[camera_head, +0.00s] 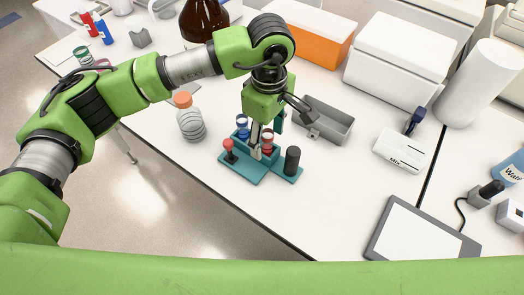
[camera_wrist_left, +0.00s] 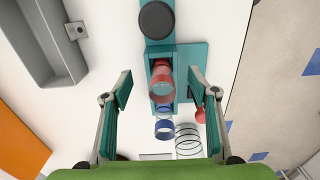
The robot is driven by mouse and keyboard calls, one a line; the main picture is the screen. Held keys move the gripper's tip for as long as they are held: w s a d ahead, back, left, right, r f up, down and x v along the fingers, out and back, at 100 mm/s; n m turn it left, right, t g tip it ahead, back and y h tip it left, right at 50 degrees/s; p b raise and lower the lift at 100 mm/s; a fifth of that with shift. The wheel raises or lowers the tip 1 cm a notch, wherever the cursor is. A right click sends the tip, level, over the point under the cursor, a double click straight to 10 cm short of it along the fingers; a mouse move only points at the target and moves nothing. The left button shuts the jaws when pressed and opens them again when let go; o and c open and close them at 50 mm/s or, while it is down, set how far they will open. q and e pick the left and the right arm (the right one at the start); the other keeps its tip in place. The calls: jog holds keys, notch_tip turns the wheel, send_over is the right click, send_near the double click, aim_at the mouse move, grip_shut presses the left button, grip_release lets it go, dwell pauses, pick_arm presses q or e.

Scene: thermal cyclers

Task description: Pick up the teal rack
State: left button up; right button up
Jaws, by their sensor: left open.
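The teal rack (camera_head: 247,172) stands on the white bench in the head view, with a red-capped item (camera_head: 230,151) and a black cylinder (camera_head: 292,161) on it. It also holds a red piece (camera_head: 267,142) and a blue piece (camera_head: 242,130). My left gripper (camera_head: 262,137) is over the rack, pointing down, and hides part of it. In the left wrist view the open fingers (camera_wrist_left: 160,88) lie on either side of the rack's narrow middle, apart from it as far as I can tell. The rack (camera_wrist_left: 193,57) shows there with its red piece between the fingers. My right gripper does not show.
A clear bottle with an orange cap (camera_head: 190,118) stands left of the rack. A grey open tray (camera_head: 322,122) lies just behind it to the right. A white Mix device (camera_head: 402,151) and a tablet (camera_head: 418,235) are further right. Bare bench lies in front.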

pick_arm(q)
notch_tip(320, 180, down, 4)
jog(key=shift+s+a+r+p, duration=0.15)
jog(key=shift+r+p, duration=0.1)
jog(key=shift+p, duration=0.6)
jog(key=shift+f, duration=0.5)
jog(key=c, duration=1.3)
jog(key=shift+r, duration=0.2)
